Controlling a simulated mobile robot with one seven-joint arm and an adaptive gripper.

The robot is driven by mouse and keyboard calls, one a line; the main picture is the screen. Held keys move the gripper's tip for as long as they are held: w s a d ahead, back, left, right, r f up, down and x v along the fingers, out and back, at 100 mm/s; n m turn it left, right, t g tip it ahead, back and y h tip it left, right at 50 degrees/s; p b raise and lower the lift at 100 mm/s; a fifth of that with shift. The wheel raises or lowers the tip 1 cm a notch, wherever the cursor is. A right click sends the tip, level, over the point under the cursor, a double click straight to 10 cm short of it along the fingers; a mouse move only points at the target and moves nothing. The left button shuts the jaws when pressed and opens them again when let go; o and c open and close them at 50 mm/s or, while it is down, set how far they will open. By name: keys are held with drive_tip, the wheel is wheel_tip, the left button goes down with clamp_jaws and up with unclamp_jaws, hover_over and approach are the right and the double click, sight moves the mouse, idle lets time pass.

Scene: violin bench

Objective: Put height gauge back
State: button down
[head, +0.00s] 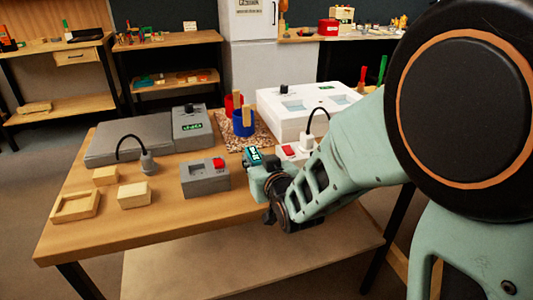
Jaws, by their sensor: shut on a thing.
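My gripper (268,190) is over the front right of the wooden workbench (95,232). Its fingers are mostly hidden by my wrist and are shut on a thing. A small dark piece with a lit teal display (253,156) shows just beyond the gripper and looks like the height gauge. Its lower part is hidden, so I cannot tell whether it touches the bench. An open, shallow wooden tray (66,214) lies at the bench's front left corner and looks empty.
Wooden blocks (134,195) lie beside the tray. A grey box with a red switch (205,180) stands left of my gripper. Behind are a grey platform device (130,140), red and blue cups (243,128) and a white device (290,122). A bare strip runs along the front edge.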

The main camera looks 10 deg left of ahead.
drive_tip(key=shift+f, duration=0.25)
drive_tip(key=c, duration=1.7)
unclamp_jaws()
drive_tip(key=shift+r, duration=0.1)
drive_tip(key=shift+o, duration=0.2)
drive_tip(key=shift+r, duration=0.2)
drive_tip(key=shift+s+d, duration=0.1)
